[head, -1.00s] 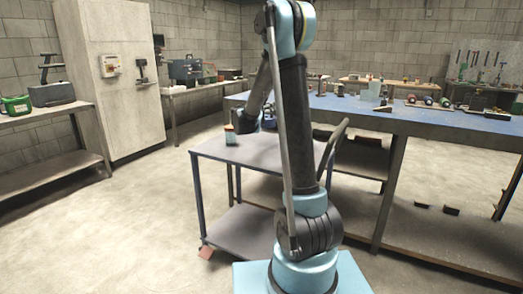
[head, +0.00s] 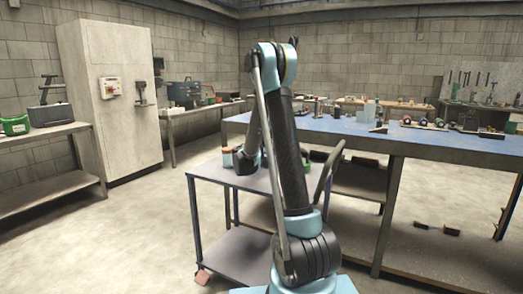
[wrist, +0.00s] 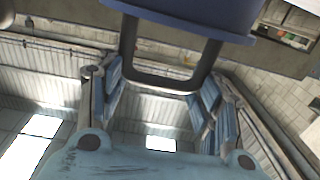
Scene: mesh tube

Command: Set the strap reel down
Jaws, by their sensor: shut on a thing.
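A long blue-topped workbench (head: 400,140) with several objects stands behind. Open floor (head: 120,235) lies left of the cart.

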